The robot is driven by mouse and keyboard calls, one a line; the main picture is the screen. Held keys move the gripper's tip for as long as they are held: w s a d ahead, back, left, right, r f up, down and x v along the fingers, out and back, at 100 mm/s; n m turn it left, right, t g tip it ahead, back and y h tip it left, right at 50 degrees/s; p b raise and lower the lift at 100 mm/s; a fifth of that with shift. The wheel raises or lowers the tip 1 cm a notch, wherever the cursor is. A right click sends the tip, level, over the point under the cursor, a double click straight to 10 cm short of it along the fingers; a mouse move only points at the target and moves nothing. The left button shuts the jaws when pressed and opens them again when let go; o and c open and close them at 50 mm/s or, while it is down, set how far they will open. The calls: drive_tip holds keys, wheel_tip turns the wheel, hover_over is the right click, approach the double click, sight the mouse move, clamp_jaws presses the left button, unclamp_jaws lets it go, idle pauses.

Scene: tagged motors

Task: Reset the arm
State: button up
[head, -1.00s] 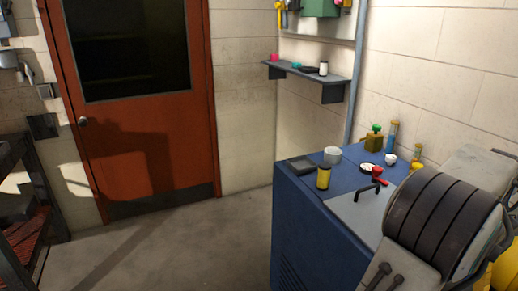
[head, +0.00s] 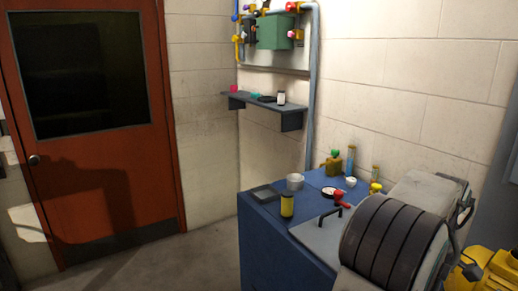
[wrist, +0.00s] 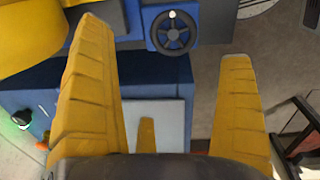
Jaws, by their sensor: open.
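My gripper (wrist: 165,90) shows in the wrist view as two yellow ribbed fingers spread wide apart. Nothing is between the fingertips. Beyond them are a blue cabinet side, a pale panel (wrist: 158,120) and a dark handwheel on a blue mount (wrist: 173,32). The gripper does not show clearly in the head view, where a large grey, dark-banded arm part of mine fills the lower right.
A blue cabinet (head: 262,235) carries a yellow can (head: 287,205), a white cup (head: 295,182), a dark tray (head: 265,193) and several bottles. A wall shelf (head: 270,104) holds small items. A red door (head: 90,195) is at left, with open floor before it.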

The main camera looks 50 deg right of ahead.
drive_tip(key=f+m, duration=0.1)
drive_tip(key=m, duration=0.1)
drive_tip(key=a+f+m, duration=0.1)
drive_tip(key=m, duration=0.1)
drive_tip(key=f+m, duration=0.1)
drive_tip(key=m, duration=0.1)
drive_tip(key=shift+a, duration=0.3)
drive_tip(key=a+m, duration=0.1)
drive_tip(key=m, duration=0.1)
drive_tip(key=a+f+m, duration=0.2)
drive_tip(key=m, duration=0.1)
drive_tip(key=shift+w+m+y, duration=0.2)
drive_tip(key=shift+m+y, duration=0.1)
drive_tip(key=shift+y, duration=0.1)
drive_tip(key=w+a+n, duration=0.2)
drive_tip(key=w+a, duration=1.3)
drive_tip(key=a, duration=0.5)
drive_tip(key=w+a+r+n+t+p, duration=0.1)
drive_tip(key=w+a+r+n, duration=0.1)
drive_tip(key=a+n, duration=0.3)
drive_tip(key=w+a+r+n+t, duration=0.2)
drive_tip(key=a+n, duration=0.3)
drive_tip(key=a, duration=0.6)
drive_tip(key=shift+w+a+r+p, duration=0.25)
drive_tip(key=shift+w+r+p, duration=0.1)
drive_tip(key=shift+w+r, duration=0.35)
